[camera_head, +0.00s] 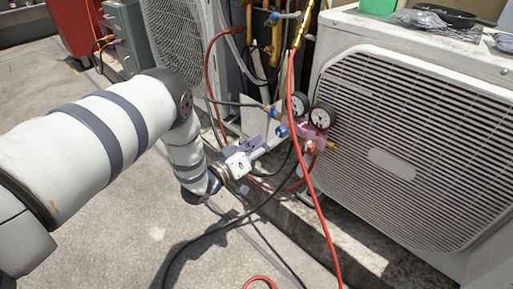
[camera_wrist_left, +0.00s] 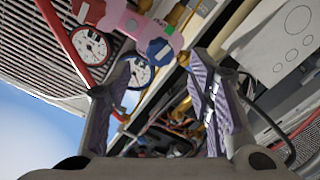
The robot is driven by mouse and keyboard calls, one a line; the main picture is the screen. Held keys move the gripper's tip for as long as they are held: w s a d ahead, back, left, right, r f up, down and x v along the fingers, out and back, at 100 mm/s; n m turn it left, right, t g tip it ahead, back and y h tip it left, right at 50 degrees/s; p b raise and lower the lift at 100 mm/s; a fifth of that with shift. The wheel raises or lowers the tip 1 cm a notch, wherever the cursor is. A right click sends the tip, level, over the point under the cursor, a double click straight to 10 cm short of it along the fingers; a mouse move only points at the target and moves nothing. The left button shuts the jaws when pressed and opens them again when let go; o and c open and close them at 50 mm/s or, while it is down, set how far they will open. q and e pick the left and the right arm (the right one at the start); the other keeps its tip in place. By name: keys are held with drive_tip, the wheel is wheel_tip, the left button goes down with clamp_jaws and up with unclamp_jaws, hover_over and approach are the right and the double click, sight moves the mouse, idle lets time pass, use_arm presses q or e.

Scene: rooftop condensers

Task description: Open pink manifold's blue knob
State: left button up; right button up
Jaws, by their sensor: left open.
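The pink manifold (camera_head: 303,131) hangs in front of the white condenser at centre right in the head view, and it also shows at the top of the left wrist view (camera_wrist_left: 122,17). Its blue knob (camera_head: 282,131) faces my left gripper (camera_head: 268,146). In the left wrist view the blue knob (camera_wrist_left: 159,50) appears between and just beyond the tips of my two open fingers (camera_wrist_left: 163,70). I cannot tell whether a finger touches it. Two round gauges (camera_head: 321,118) sit on the manifold. My right gripper is in neither view.
A red hose (camera_head: 305,180) runs down in front of the manifold, and a black hose (camera_head: 240,217) loops below my arm. The large condenser (camera_head: 405,150) stands right behind. Another unit (camera_head: 180,40) and brass pipes are at the back. The floor at lower left is open.

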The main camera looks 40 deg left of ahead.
use_arm(q)
drive_tip(key=s, duration=0.4)
drive_tip(key=shift+s+a, duration=0.1)
drive_tip(key=shift+a, duration=0.2)
